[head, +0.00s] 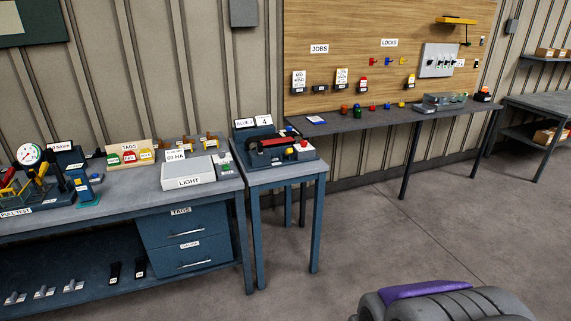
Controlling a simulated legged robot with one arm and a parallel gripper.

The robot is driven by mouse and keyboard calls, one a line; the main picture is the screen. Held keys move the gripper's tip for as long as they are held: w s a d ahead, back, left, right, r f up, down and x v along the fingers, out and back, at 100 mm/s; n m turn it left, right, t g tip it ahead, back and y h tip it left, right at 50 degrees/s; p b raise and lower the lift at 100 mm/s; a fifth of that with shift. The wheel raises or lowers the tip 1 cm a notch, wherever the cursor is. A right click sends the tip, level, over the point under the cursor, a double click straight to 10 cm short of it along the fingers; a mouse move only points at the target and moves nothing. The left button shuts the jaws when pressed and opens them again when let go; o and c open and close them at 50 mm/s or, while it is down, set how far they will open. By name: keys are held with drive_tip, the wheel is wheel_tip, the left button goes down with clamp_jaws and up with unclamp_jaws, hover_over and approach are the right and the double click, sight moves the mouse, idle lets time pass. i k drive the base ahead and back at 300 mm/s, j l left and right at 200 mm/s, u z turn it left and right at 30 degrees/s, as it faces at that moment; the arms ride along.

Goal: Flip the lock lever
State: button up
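A dark blue machine (276,150) stands on a small blue table (290,174) in the middle of the head view. It carries a black-and-red part lying across its top (268,148). A small light block with a red top (302,147) sits at its right. Signs at its back read something like "BLOCK 2" and "4". I cannot tell which part is the lock lever; it is too small here. My gripper is not in view. A grey and purple part of my own body shows at the bottom right.
A long workbench (130,208) at left holds a gauge device (28,155), a tag rack (128,152) and a box marked LIGHT (187,172). A wall table (395,116) stands under a wooden board (385,50). The floor (400,225) at the centre right is clear.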

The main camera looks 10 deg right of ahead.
sight(288, 151)
drive_tip(key=i+j+z, duration=0.35)
drive_tip(key=i+j, duration=0.45)
drive_tip(key=i+j+z, duration=0.35)
drive_tip(key=i+j, duration=0.55)
drive_tip(key=j, duration=0.1)
